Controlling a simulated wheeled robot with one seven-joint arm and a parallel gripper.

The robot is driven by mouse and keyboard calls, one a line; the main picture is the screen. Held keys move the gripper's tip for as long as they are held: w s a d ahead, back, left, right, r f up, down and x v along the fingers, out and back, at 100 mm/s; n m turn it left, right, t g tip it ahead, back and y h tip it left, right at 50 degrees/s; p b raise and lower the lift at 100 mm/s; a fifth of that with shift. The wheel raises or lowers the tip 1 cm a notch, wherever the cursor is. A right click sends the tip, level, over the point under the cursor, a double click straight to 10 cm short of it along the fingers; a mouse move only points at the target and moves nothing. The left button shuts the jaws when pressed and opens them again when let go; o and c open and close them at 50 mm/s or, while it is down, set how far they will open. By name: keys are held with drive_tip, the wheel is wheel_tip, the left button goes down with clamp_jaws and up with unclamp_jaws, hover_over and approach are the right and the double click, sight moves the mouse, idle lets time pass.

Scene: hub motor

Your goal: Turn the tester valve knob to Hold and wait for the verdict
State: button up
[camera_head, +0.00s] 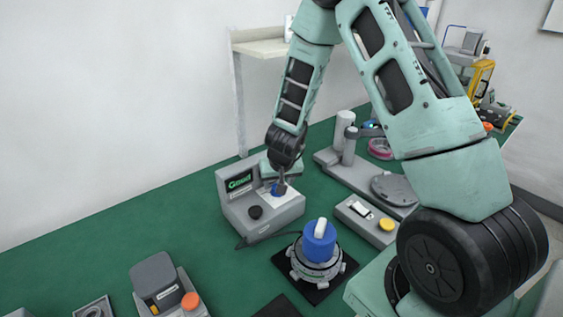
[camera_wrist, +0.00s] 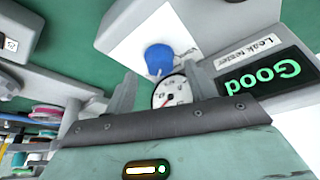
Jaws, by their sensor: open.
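The grey leak tester (camera_head: 240,208) stands on the green bench, and its display (camera_head: 239,181) reads "Good" in green. In the wrist view the display (camera_wrist: 262,78) shows the same word, next to a "Leak tester" label (camera_wrist: 243,51). The blue valve knob (camera_wrist: 158,58) sits on a white panel beside a round dial gauge (camera_wrist: 171,92). My gripper (camera_head: 281,184) is over the tester top at the blue knob. In the wrist view its fingers (camera_wrist: 159,76) are apart with nothing held. Position markings around the knob are not readable.
A hub motor (camera_head: 303,265) with a blue cap (camera_head: 318,243) stands on a black mat in front of the tester. A black round part (camera_head: 256,212) is on the tester. A box with a yellow button (camera_head: 387,224) and a grey press-like stand (camera_head: 348,150) are to the right.

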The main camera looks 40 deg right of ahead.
drive_tip(key=p+v, duration=0.6)
drive_tip(key=v, duration=0.9)
drive_tip(key=shift+s, duration=0.1)
drive_tip(key=s+a+r+n+g+y+b, duration=0.1)
drive_tip(key=s+a+n+y, duration=0.15)
drive_tip(key=a, duration=0.45)
drive_tip(key=s+a+r+n+y+b, duration=0.1)
drive_tip(key=s+a+r+n, duration=0.15)
drive_tip(key=a, duration=0.35)
drive_tip(key=s+a+r+n+g+y, duration=0.1)
drive_tip(key=s+a, duration=0.2)
drive_tip(key=a, duration=0.4)
drive_tip(key=s+a+r+n+g+h+b, duration=0.2)
drive_tip(key=s+n, duration=0.4)
drive_tip(key=s, duration=1)
drive_tip(key=shift+a+n, duration=0.3)
drive_tip(key=shift+a, duration=0.4)
drive_tip(key=shift+s+d, duration=0.1)
